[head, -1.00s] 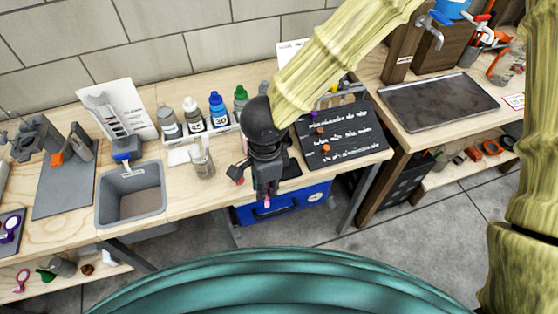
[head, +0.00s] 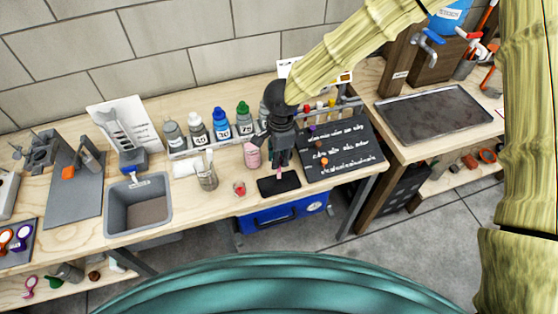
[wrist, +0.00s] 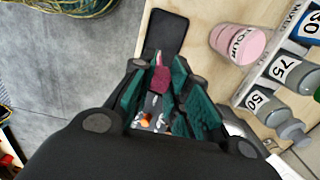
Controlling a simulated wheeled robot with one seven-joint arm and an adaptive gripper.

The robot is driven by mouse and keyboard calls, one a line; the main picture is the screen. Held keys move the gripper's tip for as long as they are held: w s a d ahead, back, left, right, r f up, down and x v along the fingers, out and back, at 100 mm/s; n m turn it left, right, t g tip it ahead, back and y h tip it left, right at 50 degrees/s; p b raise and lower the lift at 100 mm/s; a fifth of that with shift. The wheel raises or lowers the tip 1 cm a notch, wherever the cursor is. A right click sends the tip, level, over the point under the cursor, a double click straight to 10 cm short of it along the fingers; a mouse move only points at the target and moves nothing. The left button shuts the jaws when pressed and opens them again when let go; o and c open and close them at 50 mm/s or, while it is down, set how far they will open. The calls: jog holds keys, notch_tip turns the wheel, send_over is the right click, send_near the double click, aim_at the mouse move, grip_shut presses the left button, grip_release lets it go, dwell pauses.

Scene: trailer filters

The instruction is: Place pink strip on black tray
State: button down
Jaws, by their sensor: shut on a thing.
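The pink strip (wrist: 160,76) is between the green-padded fingers of my gripper (wrist: 158,92) in the wrist view, with its end sticking out. In the head view my gripper (head: 281,157) points down, and a bit of pink shows below its tips. The small black tray (head: 266,187) lies flat near the front edge of the bench, under and just in front of the gripper. It also shows in the wrist view (wrist: 165,30), beyond the strip's end. The gap between strip and tray cannot be judged exactly.
A pink bottle (head: 252,156) stands close left of my gripper, and a small red-topped item (head: 239,188) is left of the tray. A black board with writing (head: 345,148) lies right. Labelled bottles (head: 221,123) stand behind. A grey bin (head: 137,207) is farther left.

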jog(key=shift+w+f, duration=0.15)
jog(key=shift+w, duration=0.1)
jog(key=shift+d+f+p, duration=0.1)
jog(key=shift+f+p, duration=0.7)
jog(key=shift+f, duration=0.8)
jog(key=shift+f, duration=0.15)
jog(key=c, duration=1.4)
grip_release()
jog(key=r+b, duration=0.1)
jog(key=r, duration=0.5)
jog(key=r+b, duration=0.1)
jog(key=r, duration=0.5)
jog(key=shift+w+d+r, duration=0.1)
jog(key=shift+d+r, duration=0.05)
jog(key=shift+d, duration=0.05)
